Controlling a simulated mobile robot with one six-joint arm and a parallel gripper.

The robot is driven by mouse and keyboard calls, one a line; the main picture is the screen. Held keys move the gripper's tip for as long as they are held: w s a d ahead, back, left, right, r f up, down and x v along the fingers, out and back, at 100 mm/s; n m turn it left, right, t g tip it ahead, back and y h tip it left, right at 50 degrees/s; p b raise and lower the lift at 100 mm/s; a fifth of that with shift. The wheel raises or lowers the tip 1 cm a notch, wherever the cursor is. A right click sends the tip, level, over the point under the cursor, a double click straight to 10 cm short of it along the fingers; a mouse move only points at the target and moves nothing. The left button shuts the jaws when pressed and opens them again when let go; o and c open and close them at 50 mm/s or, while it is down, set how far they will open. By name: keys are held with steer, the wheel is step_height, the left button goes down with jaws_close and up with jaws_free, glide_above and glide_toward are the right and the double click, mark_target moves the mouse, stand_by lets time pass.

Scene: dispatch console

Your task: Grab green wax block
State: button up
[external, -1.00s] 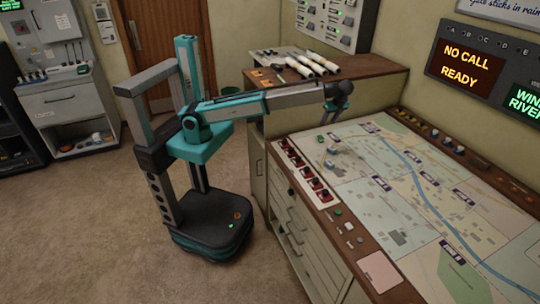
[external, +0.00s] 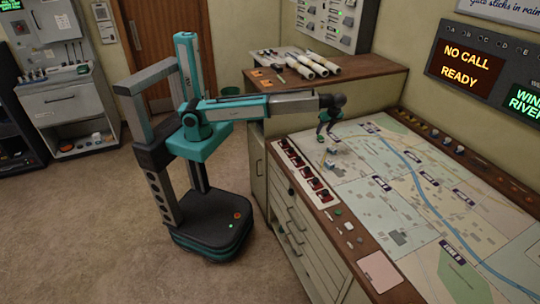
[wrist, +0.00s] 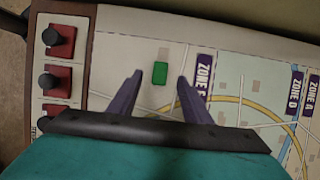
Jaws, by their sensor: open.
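The green wax block (wrist: 160,73) lies on the map table (wrist: 225,62) in the wrist view. It is a small green rectangle, seen between and just beyond my two fingertips. My gripper (wrist: 158,77) is open, with one finger on each side of the block's line and nothing held. I cannot make out the green block for sure in the external view.
Red switches with black knobs (wrist: 58,42) line the table edge left of my gripper. Zone labels (wrist: 204,75) are on the map to the right. Rolled papers (external: 305,62) lie on the cabinet behind. The map's middle is largely clear.

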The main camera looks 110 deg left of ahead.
mark_target(320, 136)
steer(key=shift+f, duration=0.1)
stand_by(0.3)
steer(key=shift+p+x, duration=0.95)
steer(key=shift+x, duration=1.65)
jaws_close()
steer(key=shift+r+b, duration=0.65)
steer(key=shift+r, duration=0.85)
steer(key=shift+s+r, duration=0.1)
steer(key=shift+r, duration=0.2)
steer(key=s+d+b, duration=0.1)
steer(key=s+d, duration=0.1)
steer(key=s, duration=0.2)
steer(key=s+d+r+b, duration=0.1)
steer(key=s+d, duration=0.1)
steer(key=s, duration=0.3)
steer(key=s+d+b, duration=0.1)
steer(key=s+d, duration=0.2)
steer(key=s, duration=0.2)
steer(key=shift+s+r, duration=0.1)
steer(key=shift+r, duration=0.1)
